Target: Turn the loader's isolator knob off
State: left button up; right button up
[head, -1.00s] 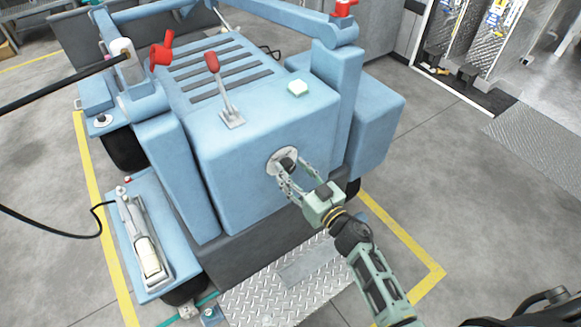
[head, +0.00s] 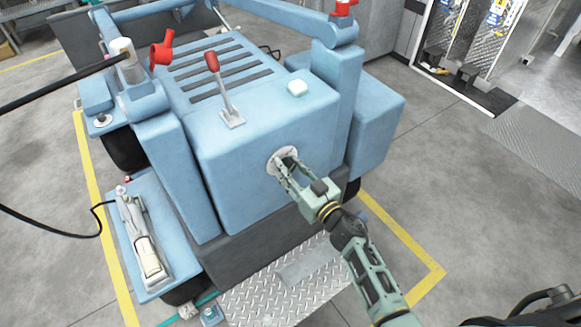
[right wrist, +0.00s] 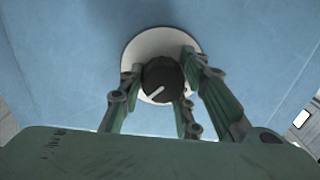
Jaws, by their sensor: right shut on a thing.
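The loader (head: 265,150) is a light blue machine filling the middle of the head view. Its isolator knob (right wrist: 161,80) is black with a white pointer line and sits on a round white plate (right wrist: 146,46) on the blue panel. In the right wrist view the pointer line slants from lower left to upper right. My right gripper (head: 284,172) is at the plate in the head view, its green fingers shut around the knob. The fingers hide most of the knob in the head view. My left gripper is not in view.
A diamond-plate step (head: 270,292) lies below the panel.

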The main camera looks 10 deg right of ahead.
jog(key=shift+w+d+r+n, duration=0.1)
jog(key=shift+d+r+n, duration=0.05)
jog(key=shift+n, duration=0.15)
jog(key=n, duration=0.3)
jog(key=shift+r, duration=0.1)
jog(key=n+b, duration=0.1)
jog(key=n, duration=0.4)
jog(key=shift+r, duration=0.1)
jog(key=n, duration=0.2)
jog(key=n+b, duration=0.1)
jog(key=n, duration=0.1)
jog(key=shift+a+r+n+b, duration=0.1)
jog(key=shift+a+n+b, duration=0.1)
jog(key=shift+n+b, duration=0.1)
jog(key=n+b, duration=0.1)
jog(key=n, duration=0.3)
jog(key=shift+a+r+n, duration=0.1)
jog(key=shift+n, duration=0.2)
jog(key=o, duration=1)
jog(key=shift+o, duration=0.4)
jog(key=shift+a, duration=0.1)
